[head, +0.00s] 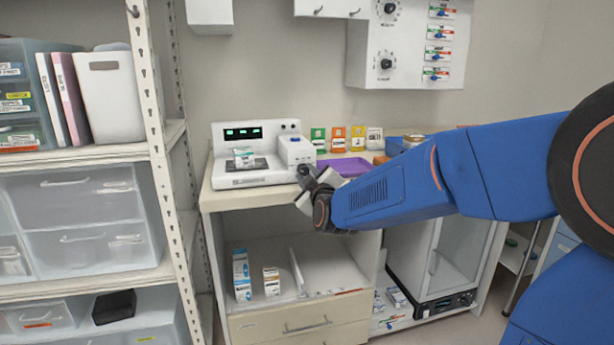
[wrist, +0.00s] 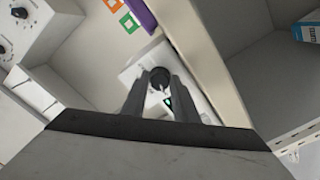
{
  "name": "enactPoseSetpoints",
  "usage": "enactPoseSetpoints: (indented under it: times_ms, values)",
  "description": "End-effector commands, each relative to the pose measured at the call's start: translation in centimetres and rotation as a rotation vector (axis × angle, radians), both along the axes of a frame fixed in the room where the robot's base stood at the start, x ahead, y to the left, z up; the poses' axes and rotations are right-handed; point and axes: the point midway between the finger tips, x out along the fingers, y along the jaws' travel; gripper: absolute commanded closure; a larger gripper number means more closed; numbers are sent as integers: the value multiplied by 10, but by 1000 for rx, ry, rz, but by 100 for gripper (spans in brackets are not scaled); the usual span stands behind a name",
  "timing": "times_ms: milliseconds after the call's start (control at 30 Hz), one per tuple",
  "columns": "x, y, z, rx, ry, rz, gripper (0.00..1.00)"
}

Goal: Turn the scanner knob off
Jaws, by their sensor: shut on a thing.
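The scanner (head: 224,165) is a white machine with a green-lit display, standing on the counter at the left. My gripper (head: 306,182) is at the right front end of the scanner. In the wrist view the round black scanner knob (wrist: 160,79) sits on the white housing, between the two fingertips of my gripper (wrist: 161,82). The fingers are shut on the knob. A pale pointer line on the knob runs down and slightly right, and a small green mark lies just below it. My gripper hides most of the knob in the head view.
A small box (head: 244,156) stands on the scanner's plate. A wall panel (head: 410,70) carries other knobs and switches. A metal shelf (head: 155,110) stands close on the left.

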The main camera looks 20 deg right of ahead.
Motion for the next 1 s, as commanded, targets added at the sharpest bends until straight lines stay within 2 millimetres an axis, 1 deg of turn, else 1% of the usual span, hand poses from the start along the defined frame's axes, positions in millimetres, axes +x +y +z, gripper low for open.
enactPoseSetpoints:
  times_ms: [433,467,500,533,833,1000]
  values:
    - [0,0,-1,-12,2,1,96]
    - [0,0,-1,-12,2,1,69]
    - [0,0,-1,-12,1,1,59]
    - [0,0,-1,-12,1,1,55]
    - [-1,0,0,-11,1,1,55]
    - [-11,0,0,-11,0,0,55]
